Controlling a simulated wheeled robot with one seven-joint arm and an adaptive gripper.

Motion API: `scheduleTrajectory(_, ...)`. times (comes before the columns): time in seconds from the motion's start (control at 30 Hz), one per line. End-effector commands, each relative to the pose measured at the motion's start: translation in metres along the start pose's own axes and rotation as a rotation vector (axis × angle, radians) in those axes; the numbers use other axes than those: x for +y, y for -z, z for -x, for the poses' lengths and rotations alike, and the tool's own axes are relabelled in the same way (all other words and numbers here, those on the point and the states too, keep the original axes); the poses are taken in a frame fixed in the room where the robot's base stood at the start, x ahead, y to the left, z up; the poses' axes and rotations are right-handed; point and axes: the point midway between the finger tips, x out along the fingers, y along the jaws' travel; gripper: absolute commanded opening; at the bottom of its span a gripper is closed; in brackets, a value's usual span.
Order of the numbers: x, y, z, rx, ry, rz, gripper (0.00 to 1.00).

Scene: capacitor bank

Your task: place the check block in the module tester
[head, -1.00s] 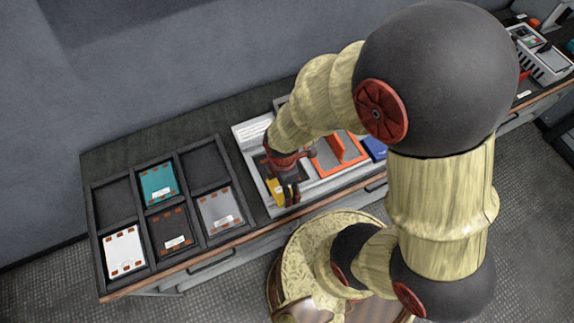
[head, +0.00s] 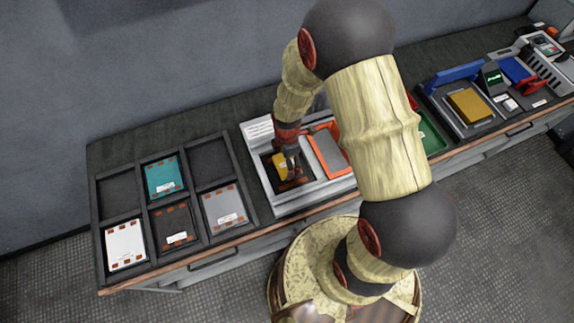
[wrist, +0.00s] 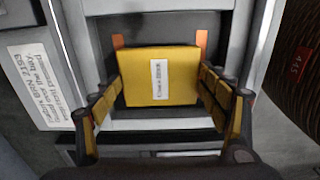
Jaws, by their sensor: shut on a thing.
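The yellow check block (wrist: 160,77) has a white label and sits between the two fingers of my gripper (wrist: 163,98), which touch its sides. In the head view the block (head: 280,165) is at the left compartment of a pale grey unit (head: 290,200), probably the module tester. The wrist view shows the block over or in a grey-walled recess, with copper-coloured strips just behind it. I cannot tell whether it touches the floor of the recess. An orange-framed grey panel (head: 328,150) is to the right on the same unit. My arm hides part of the unit.
A dark tray (head: 140,215) with white, brown, grey and teal modules is at the left; two compartments are empty. A station with a gold block (head: 470,105) and blue bar (head: 453,76) is at the right. A green tray (head: 430,137) lies between. A wall is behind.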

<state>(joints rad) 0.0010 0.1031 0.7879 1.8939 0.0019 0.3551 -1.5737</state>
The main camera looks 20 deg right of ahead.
Motion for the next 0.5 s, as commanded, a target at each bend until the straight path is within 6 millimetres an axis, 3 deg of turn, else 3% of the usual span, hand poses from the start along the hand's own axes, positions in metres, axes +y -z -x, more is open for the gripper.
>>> scheduleTrajectory(0.17, -0.002, 0.0, -0.026, 0.0, 0.003, 0.0, 0.38)
scheduleTrajectory(0.5, -0.001, 0.001, -0.028, 0.0, 0.001, 0.0, 0.38)
